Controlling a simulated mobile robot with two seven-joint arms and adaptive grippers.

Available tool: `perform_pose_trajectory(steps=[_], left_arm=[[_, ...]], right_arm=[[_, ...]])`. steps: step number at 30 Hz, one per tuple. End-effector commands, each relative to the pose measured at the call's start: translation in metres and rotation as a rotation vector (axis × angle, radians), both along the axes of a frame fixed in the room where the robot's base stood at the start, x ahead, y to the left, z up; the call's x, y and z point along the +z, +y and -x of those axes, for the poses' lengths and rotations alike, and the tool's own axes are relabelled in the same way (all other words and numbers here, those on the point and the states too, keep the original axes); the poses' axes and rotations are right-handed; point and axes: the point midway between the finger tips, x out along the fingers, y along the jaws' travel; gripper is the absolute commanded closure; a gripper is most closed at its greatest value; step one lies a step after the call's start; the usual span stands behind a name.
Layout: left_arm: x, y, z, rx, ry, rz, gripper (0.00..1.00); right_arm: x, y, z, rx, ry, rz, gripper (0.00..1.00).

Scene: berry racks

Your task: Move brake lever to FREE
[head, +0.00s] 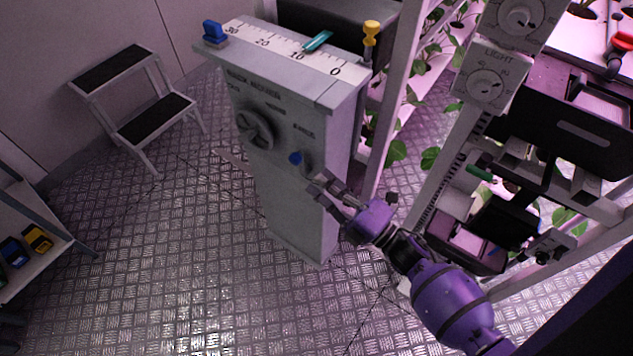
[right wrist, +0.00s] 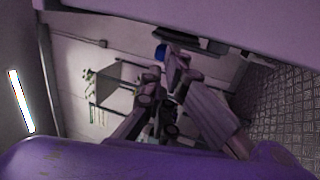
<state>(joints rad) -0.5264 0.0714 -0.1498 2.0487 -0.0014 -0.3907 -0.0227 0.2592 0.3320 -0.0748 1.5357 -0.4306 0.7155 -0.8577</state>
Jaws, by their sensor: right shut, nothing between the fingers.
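The brake lever (head: 296,158) is a small lever with a blue knob on the front of a grey cabinet (head: 300,210), below a small label. The label words are too blurred to read surely. My right gripper (head: 318,184) is just below and right of the knob, close to the cabinet front. It is shut with nothing held. In the right wrist view a blue knob (right wrist: 161,52) shows by the fingers (right wrist: 162,80); I cannot tell whether they touch it. My left gripper is not in view.
A dark handwheel (head: 254,129) is left of the lever. The cabinet top carries a scale with a teal pointer (head: 317,41), a blue piece (head: 214,33) and a yellow knob (head: 371,32). Plant racks stand at right, a step stool (head: 135,100) at left. The floor in front is clear.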

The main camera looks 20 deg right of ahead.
Motion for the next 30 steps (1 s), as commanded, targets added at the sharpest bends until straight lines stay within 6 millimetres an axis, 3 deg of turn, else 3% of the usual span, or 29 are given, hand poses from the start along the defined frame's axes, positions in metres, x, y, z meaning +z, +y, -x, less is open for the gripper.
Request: perform_pose_trajectory(steps=[1, 6, 12, 17, 30], left_arm=[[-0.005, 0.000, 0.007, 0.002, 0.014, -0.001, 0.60], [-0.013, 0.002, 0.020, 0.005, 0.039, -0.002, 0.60], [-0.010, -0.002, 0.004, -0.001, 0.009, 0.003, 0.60], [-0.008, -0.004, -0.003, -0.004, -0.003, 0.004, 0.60], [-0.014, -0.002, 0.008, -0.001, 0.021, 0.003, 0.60]], right_arm=[[-0.007, -0.010, 0.015, -0.002, 0.009, 0.003, 1.00], [-0.012, -0.031, 0.046, -0.001, 0.007, 0.002, 1.00], [-0.016, -0.047, 0.070, -0.001, 0.005, 0.002, 1.00], [-0.016, -0.052, 0.077, -0.001, 0.003, 0.001, 1.00], [-0.016, -0.052, 0.077, -0.001, 0.003, 0.001, 1.00]])
